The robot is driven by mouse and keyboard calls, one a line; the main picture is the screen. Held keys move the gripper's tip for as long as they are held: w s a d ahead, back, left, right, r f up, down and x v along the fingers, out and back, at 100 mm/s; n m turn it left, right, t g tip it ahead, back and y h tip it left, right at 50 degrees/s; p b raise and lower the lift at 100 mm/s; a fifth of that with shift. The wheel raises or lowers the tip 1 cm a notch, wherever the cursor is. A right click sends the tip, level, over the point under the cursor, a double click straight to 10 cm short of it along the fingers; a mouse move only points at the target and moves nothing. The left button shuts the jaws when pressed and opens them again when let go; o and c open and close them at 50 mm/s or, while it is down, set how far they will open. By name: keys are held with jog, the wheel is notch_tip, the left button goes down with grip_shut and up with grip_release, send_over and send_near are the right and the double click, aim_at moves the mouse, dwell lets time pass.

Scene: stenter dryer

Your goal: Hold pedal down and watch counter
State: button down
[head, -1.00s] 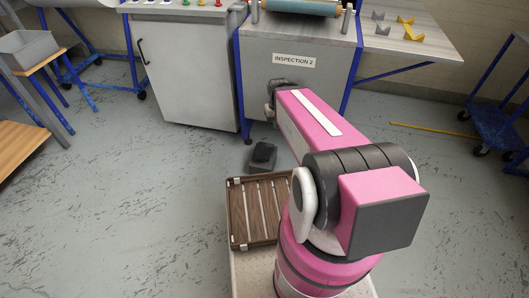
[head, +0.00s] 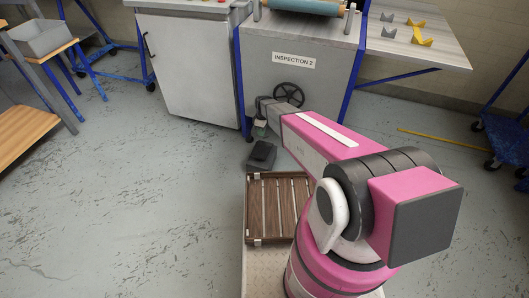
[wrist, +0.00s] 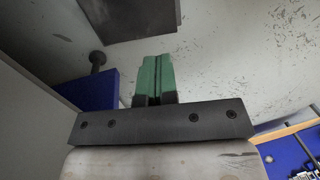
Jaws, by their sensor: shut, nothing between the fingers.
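The pedal (head: 262,155) is a dark block on the floor in front of the cabinet marked INSPECTION 2. My gripper (head: 260,131) is low beside the cabinet's front left leg, just above and behind the pedal in the head view. Whether it touches the pedal cannot be told. In the wrist view the green fingers of my gripper (wrist: 155,62) are together with nothing between them. A dark slab at the top of that view, probably the pedal (wrist: 130,18), lies beyond the fingertips. I cannot make out a counter.
A black handwheel (head: 289,95) is on the cabinet (head: 325,85), close to my wrist. The blue leg (wrist: 88,92) and its foot show left of the fingers. A slatted brown tray (head: 249,215) is beside my arm's base. Floor is clear on the left.

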aim_at(260, 155)
dwell(0.3)
jog(key=f, duration=0.4)
jog(key=s+f, duration=0.1)
jog(key=f, duration=0.4)
jog(key=s+a+f, duration=0.1)
jog(key=f, duration=0.3)
jog(key=shift+s+f, duration=0.1)
jog(key=shift+f, duration=0.35)
jog(key=shift+s, duration=0.15)
